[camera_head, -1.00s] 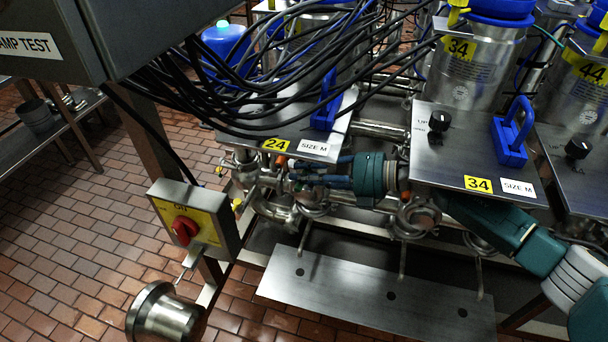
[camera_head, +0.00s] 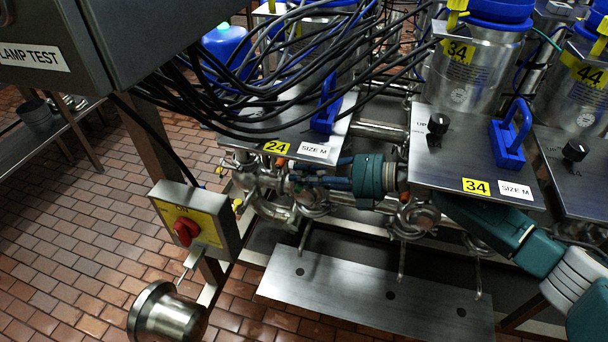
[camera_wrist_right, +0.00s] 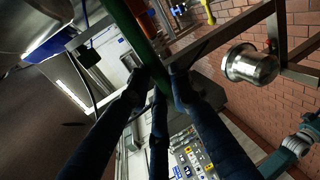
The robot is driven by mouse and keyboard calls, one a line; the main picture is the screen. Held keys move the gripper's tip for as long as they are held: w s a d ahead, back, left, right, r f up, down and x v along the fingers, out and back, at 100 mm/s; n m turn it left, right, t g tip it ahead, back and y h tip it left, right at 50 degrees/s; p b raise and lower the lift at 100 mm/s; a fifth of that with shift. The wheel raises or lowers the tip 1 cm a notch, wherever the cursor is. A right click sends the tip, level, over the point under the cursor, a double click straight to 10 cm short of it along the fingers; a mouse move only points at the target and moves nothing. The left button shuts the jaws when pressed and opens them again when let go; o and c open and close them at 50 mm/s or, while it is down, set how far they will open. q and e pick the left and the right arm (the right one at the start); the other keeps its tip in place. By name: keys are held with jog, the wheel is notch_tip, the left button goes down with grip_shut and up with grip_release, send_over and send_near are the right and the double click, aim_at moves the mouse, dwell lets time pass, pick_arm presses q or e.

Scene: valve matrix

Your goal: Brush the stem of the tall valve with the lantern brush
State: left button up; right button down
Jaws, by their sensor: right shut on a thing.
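My right gripper (camera_head: 300,181) reaches left from its teal wrist, among steel pipes below plate 24. In the right wrist view its dark fingers (camera_wrist_right: 162,78) are shut around a green rod, which looks like the handle of the lantern brush (camera_wrist_right: 130,30). The rod runs up and left past the top edge of that view; its bristles cannot be made out. In the head view the brush is too small and hidden to tell from the pipework. Steel valve and pipe fittings (camera_head: 272,208) crowd around the fingers; I cannot tell which is the tall valve. My left gripper is not seen.
Plate 24 (camera_head: 265,133) and plate 34 (camera_head: 448,168) overhang the pipework. Black cables (camera_head: 240,100) hang above it. A yellow switch box with red knob (camera_head: 187,232) and a steel cup (camera_head: 165,315) stand left. A bare steel shelf (camera_head: 340,293) lies below.

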jog(key=shift+w+d+r, duration=0.15)
jog(key=shift+w+d, duration=0.05)
jog(key=shift+w, duration=0.4)
jog(key=shift+s+a+p, duration=0.25)
jog(key=shift+s+p, duration=0.2)
jog(key=shift+s, duration=0.35)
jog(key=shift+w+f+b, duration=0.2)
jog(key=shift+f+b, duration=0.1)
jog(key=shift+w+d+f+b, duration=0.1)
jog(key=shift+w+d+b, duration=0.15)
jog(key=shift+w+b, duration=0.25)
jog(key=shift+s+a+r+p, duration=0.1)
jog(key=shift+s+r+p, duration=0.15)
jog(key=shift+p, duration=0.3)
jog(key=shift+s+a+p, duration=0.15)
jog(key=shift+s+p, duration=0.3)
jog(key=shift+w, duration=0.1)
